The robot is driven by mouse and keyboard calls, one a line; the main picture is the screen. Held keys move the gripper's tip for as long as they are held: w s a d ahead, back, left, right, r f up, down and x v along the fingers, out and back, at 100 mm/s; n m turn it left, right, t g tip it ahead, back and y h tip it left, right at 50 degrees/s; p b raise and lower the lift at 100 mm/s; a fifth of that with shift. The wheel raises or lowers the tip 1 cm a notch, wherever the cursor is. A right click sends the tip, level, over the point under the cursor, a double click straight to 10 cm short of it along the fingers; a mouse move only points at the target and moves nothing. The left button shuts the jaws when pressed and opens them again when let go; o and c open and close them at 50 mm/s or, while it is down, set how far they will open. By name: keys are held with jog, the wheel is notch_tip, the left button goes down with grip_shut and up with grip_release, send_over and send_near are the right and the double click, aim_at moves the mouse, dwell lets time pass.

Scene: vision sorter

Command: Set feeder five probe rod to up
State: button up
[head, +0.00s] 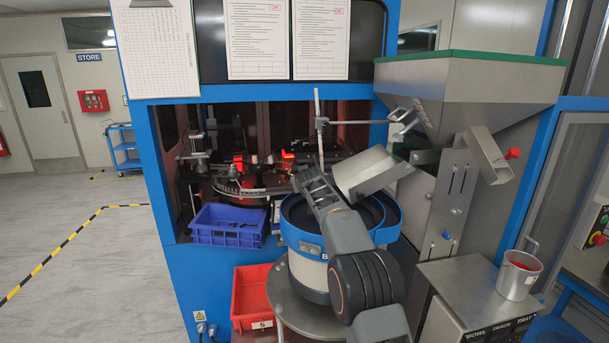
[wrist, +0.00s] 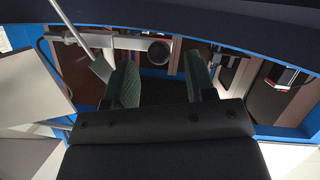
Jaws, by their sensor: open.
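The probe rod (head: 318,106) is a thin, pale, near-upright rod above the bowl feeder (head: 291,234) in the head view. It passes through a clamp (head: 321,122) on a horizontal bar (head: 352,122). Its lower end is close to my gripper (head: 312,178) and partly hidden there. In the wrist view, a slanting rod (wrist: 71,25) ends in a pale flat tip beside the left finger. My gripper (wrist: 160,80) is open, its green-padded fingers apart with nothing seen between them. I cannot tell whether the left finger touches the tip.
A steel hopper (head: 475,85) and tilted metal chute (head: 370,172) stand right of the bowl. A blue bin (head: 228,226) and red bin (head: 250,296) sit left. A control box (head: 480,300) carries a metal pail (head: 519,276). Open floor lies at far left.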

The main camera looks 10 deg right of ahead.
jog(key=shift+p+x, duration=0.55)
jog(key=shift+x, duration=0.55)
grip_shut()
